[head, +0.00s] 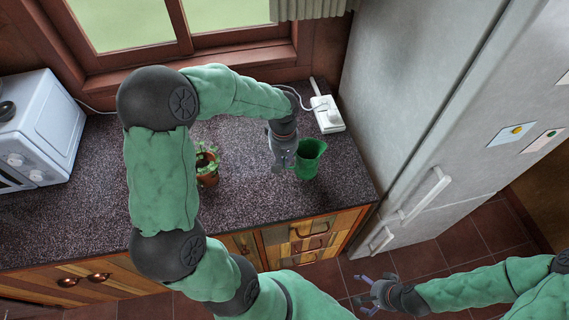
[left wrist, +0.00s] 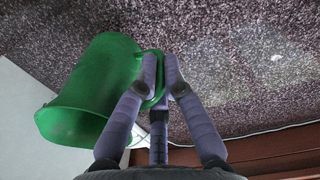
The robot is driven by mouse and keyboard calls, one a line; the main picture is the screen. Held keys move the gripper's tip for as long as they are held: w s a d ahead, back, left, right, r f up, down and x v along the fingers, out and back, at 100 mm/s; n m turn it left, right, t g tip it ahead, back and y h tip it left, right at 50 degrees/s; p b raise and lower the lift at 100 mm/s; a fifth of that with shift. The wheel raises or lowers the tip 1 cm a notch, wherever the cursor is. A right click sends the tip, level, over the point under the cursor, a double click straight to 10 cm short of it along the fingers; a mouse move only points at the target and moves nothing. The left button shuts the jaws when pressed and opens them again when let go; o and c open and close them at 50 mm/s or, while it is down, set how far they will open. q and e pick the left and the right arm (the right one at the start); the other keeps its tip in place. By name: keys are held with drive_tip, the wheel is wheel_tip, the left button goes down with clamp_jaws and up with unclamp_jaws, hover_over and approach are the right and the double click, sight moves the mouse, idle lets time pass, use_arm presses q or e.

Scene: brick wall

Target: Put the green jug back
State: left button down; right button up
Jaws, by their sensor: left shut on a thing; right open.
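The green jug (head: 310,159) is at the right part of the dark speckled counter (head: 253,208), near the fridge. My left gripper (head: 284,166) is at the jug's left side, shut on it. In the left wrist view the jug (left wrist: 92,90) fills the left side, and the fingers of my left gripper (left wrist: 160,75) close around its handle. I cannot tell whether the jug's base touches the counter. My right gripper (head: 376,292) is open and empty, low over the tiled floor, away from the counter.
A potted plant (head: 207,165) stands on the counter left of the jug. A white power strip (head: 327,114) with a cable lies behind the jug. A white microwave (head: 38,130) is at the left, and the tall fridge (head: 405,90) bounds the right side.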

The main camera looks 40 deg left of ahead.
use_arm(q)
drive_tip(key=shift+f, duration=1)
drive_tip(key=shift+f, duration=0.15)
drive_tip(key=c, duration=1.4)
unclamp_jaws()
drive_tip(key=shift+o, duration=0.2)
drive_tip(key=shift+r, duration=0.25)
wheel_tip(320, 180, up, 12)
drive_tip(key=shift+s+f+p, duration=0.1)
drive_tip(key=shift+s+p, duration=0.05)
drive_tip(key=shift+p, duration=0.8)
